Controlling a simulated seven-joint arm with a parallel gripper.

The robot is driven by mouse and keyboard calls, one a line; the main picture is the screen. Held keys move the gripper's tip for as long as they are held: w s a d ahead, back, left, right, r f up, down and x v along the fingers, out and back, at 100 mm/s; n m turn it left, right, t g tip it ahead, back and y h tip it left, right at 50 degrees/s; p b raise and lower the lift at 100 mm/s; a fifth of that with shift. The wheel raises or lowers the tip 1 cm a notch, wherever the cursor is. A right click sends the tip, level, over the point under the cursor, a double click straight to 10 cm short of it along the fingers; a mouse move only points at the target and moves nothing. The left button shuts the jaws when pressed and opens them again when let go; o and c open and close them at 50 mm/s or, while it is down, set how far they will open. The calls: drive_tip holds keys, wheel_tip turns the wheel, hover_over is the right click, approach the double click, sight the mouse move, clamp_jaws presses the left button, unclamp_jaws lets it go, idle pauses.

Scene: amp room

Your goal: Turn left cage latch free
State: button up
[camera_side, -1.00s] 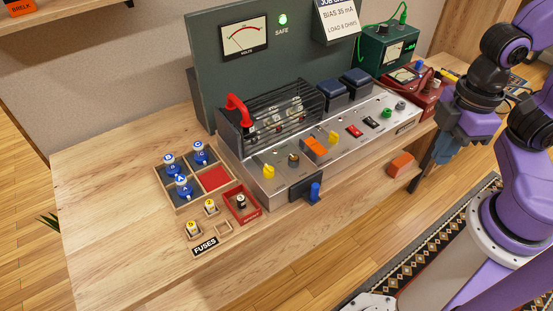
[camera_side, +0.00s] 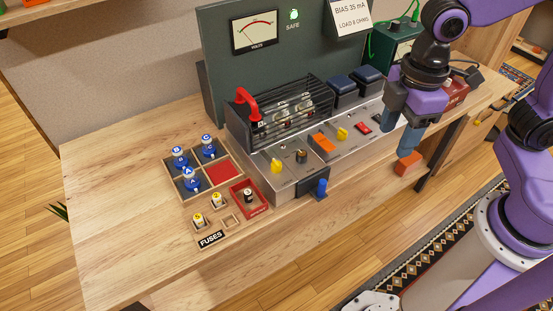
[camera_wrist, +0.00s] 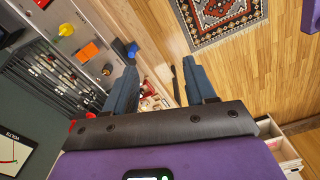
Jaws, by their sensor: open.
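The tube cage (camera_side: 290,103) has dark bars and a red handle (camera_side: 246,101) at its left end. Two yellow knobs, apparently its latches, stand on the metal panel in front: the left one (camera_side: 276,166) and the right one (camera_side: 342,134). My gripper (camera_side: 399,137) hangs over the panel's right front, pointing down, open and empty, well right of the left latch and touching neither. In the wrist view, my open fingers (camera_wrist: 160,66) frame the bench's front area. The right latch (camera_wrist: 66,29) shows there; the left one seems hidden behind a finger.
An orange switch (camera_side: 321,143) sits between the latches. A blue lever (camera_side: 321,187) stands out at the panel's front. An orange block (camera_side: 408,163) lies below my gripper. The fuse tray (camera_side: 221,172) is left of the panel.

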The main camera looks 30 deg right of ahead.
drive_tip(key=w+a+n, duration=0.2)
drive_tip(key=w+a, duration=0.5)
drive_tip(key=w, duration=0.4)
drive_tip(key=n, duration=0.2)
approach(276, 162)
wheel_tip(276, 162, down, 9)
drive_tip(key=shift+w+f, duration=0.1)
drive_tip(key=c, duration=1)
